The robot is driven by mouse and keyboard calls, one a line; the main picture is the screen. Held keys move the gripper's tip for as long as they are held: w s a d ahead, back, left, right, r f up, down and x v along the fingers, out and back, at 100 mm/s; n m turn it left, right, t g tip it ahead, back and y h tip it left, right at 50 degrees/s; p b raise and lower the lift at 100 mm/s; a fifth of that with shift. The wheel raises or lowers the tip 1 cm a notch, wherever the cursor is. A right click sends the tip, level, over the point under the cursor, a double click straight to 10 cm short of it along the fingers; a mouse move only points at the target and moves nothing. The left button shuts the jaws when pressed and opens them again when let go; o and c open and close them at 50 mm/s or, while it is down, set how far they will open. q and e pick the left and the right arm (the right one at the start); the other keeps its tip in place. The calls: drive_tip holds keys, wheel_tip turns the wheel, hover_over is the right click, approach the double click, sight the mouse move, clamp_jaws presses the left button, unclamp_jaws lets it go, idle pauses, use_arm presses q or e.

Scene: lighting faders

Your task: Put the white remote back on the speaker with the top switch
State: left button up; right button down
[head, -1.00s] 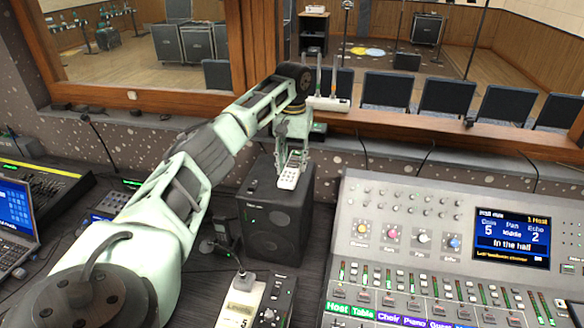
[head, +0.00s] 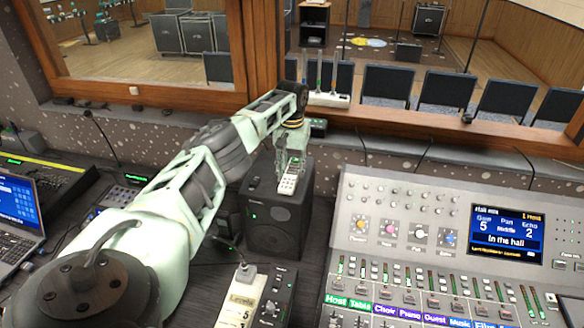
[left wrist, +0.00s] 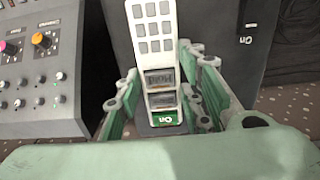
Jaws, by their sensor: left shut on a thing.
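The white remote (head: 288,184) is at the top of the dark speaker (head: 275,222), over the right part near its front edge. I cannot tell whether it touches the top. A small switch (head: 253,183) shows on the left of the speaker's top. My left gripper (head: 290,164) points down and is shut on the remote. In the left wrist view the remote (left wrist: 154,35) lies between the green fingers of the left gripper (left wrist: 160,75), its keys facing the camera and a green "On" label at its near end. My right gripper is not in view.
A large grey mixing console (head: 430,250) stands right of the speaker. A small device with a pale label (head: 242,296) lies in front of it. A laptop (head: 18,222) is at the far left. The window ledge (head: 400,150) runs behind the speaker.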

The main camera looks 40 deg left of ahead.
sight(292, 171)
use_arm(q)
drive_tip(key=o, duration=1.2)
drive_tip(key=shift+r, duration=0.2)
wheel_tip(292, 171, up, 12)
drive_tip(key=b, duration=0.4)
drive_tip(key=shift+f, duration=0.1)
drive_tip(key=shift+f, duration=0.1)
